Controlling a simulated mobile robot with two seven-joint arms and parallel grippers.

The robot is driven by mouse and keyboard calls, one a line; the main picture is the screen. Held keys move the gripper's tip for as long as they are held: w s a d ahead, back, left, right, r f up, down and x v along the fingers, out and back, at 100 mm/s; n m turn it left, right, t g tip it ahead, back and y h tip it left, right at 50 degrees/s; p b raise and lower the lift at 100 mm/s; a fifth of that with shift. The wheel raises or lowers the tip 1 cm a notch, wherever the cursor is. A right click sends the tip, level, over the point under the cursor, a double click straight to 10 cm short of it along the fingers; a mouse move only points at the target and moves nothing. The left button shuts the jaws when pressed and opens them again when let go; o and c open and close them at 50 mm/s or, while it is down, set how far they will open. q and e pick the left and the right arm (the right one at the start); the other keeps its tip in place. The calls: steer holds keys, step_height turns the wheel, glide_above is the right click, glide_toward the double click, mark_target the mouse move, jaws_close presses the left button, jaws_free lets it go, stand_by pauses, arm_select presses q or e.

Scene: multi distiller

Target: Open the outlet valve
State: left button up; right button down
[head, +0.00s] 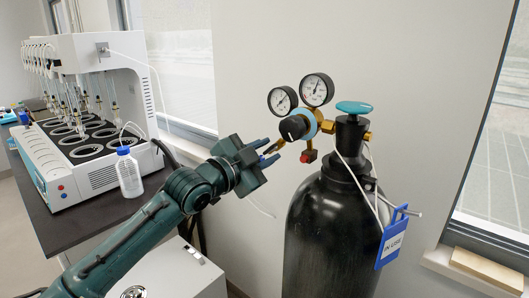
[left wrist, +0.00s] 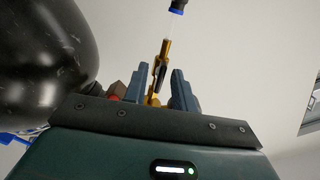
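The outlet valve (left wrist: 161,62) is a slim brass fitting with a small dark lever (left wrist: 159,77), on the regulator (head: 302,122) of the black gas cylinder (head: 325,232). My left gripper (head: 268,152) is at the regulator's left side, by the outlet. In the left wrist view the two blue-grey fingers of this gripper (left wrist: 158,88) stand apart, with the valve and lever showing between them. Gaps show on both sides, and I cannot tell whether a finger touches the lever. In the head view the gripper partly hides the outlet. My right gripper is in neither view.
Two gauges (head: 299,94) and a dark knob (head: 293,128) sit close to my left gripper. A teal handwheel (head: 354,107) tops the cylinder, and a blue tag (head: 392,240) hangs from it. A distiller (head: 85,120) and a bottle (head: 128,173) stand on the left bench.

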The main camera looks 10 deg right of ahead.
arm_select(q)
steer(key=shift+o, duration=0.3)
steer(key=shift+a, duration=0.1)
steer(key=b+v, duration=0.3)
steer(key=v, duration=1)
steer(key=shift+s, duration=0.1)
steer(key=s+a+f+n+t+y, duration=0.15)
steer(key=f+n, duration=0.25)
steer(key=f, duration=0.5)
steer(key=s+a+f+n+y, duration=0.2)
steer(key=a+f+n, duration=0.1)
steer(key=f, duration=0.5)
steer(key=s+a+f+n+t+y, duration=0.15)
steer(key=f+n, duration=0.25)
steer(key=f, duration=0.5)
steer(key=s+a+f+n+g+y, duration=0.1)
steer(key=s+a+f+n+y, duration=0.1)
steer(key=s+a+f, duration=0.3)
steer(key=s+a+f+n+g+y, duration=0.2)
steer(key=s+a+f+n+y, duration=0.1)
steer(key=s+f, duration=0.9)
steer(key=a+f+y, duration=0.1)
steer(key=a, duration=0.1)
steer(key=shift+s+a+f+g, duration=0.15)
steer(key=shift+a+g, duration=0.15)
steer(key=shift+a, duration=0.1)
